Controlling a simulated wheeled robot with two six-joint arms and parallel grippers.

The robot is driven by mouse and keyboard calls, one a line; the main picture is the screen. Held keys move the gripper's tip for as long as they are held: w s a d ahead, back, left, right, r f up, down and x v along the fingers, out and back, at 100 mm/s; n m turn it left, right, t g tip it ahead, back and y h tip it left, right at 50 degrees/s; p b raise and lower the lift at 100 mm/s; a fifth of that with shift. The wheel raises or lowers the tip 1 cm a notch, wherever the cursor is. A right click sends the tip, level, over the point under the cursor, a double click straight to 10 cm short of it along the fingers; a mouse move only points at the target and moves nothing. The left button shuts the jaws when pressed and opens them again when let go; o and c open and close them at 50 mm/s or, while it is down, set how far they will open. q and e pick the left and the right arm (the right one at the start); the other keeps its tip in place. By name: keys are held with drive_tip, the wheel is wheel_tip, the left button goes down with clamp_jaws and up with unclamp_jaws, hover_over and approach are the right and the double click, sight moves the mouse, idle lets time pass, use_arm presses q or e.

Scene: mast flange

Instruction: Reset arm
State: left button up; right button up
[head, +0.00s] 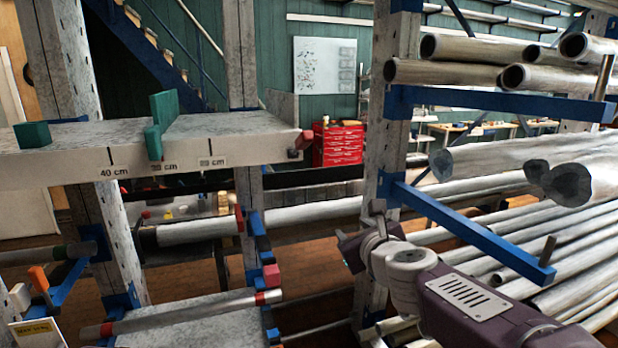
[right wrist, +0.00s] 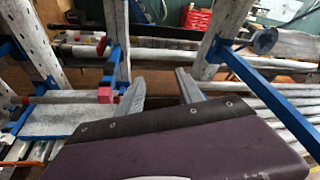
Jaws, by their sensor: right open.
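My right arm comes in from the lower right in the head view. Its purple and grey wrist is beside the blue-and-grey rack post, and its gripper (head: 364,232) points away from the head camera, with its fingers mostly hidden. In the right wrist view the two grey fingers of the right gripper (right wrist: 160,86) stand wide apart. Nothing is between them, so it is open and empty. It is clear of the pipes in that view. My left gripper does not show.
At right, a rack with blue arms (head: 500,104) carries several grey pipes (head: 520,157). At left stands a bench with a centimetre scale (head: 230,125) and green stops (head: 162,110). A capped pipe (head: 200,232) lies behind the posts. A red tool chest (head: 338,145) stands at the back.

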drive_tip(key=s+d+f+n+g+b, duration=0.1)
drive_tip(key=s+f+n+g, duration=0.2)
drive_tip(key=f, duration=0.5)
drive_tip(key=s+d+f+n+g, duration=0.1)
drive_tip(key=s+d+f+n, duration=0.1)
drive_tip(key=f+n, duration=0.45)
drive_tip(key=s+d+f+n+g+b, duration=0.1)
drive_tip(key=s+f+n+g, duration=0.15)
drive_tip(key=f, duration=0.75)
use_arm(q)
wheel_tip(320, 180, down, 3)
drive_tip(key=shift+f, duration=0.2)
use_arm(e)
drive_tip(key=s+d+f+n+g+h, duration=0.1)
drive_tip(key=s+d+f+n+g, duration=0.1)
drive_tip(key=s+f+n, duration=0.4)
drive_tip(key=s+d+f+n+g+h, duration=0.1)
drive_tip(key=s+f+n+g, duration=0.3)
drive_tip(key=s+n, duration=0.7)
drive_tip(key=shift+s+d+f+n+g, duration=0.2)
drive_tip(key=shift+d+f+n+g, duration=0.2)
drive_tip(key=shift+f, duration=0.5)
